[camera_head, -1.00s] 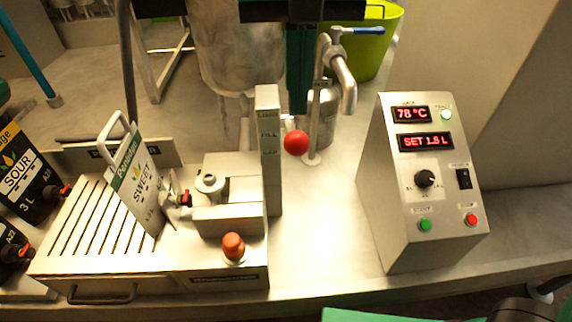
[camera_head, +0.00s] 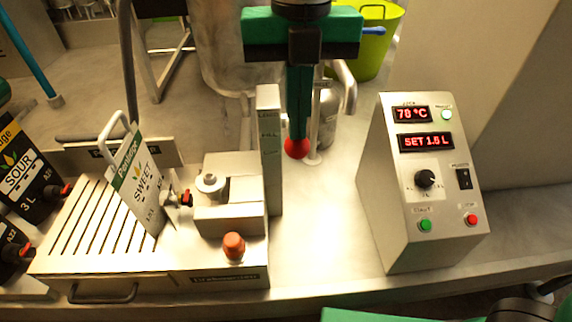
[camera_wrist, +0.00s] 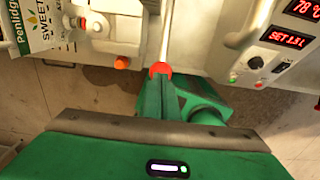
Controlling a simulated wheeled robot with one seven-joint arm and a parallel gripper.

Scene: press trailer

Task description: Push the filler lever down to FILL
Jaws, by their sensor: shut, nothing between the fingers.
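The filler lever's red ball knob (camera_head: 297,147) sits just right of the labelled post (camera_head: 268,150) on the filler. In the wrist view the red knob (camera_wrist: 160,69) shows right at the tips of my closed fingers (camera_wrist: 161,80). The lever's rod (camera_wrist: 166,38) runs away from the knob there.
A control box (camera_head: 425,200) stands to the right, showing 78 °C and SET 1.5 L. A SWEET pouch (camera_head: 139,180) stands on the slatted tray (camera_head: 75,222) at left. The counter between filler and control box is clear.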

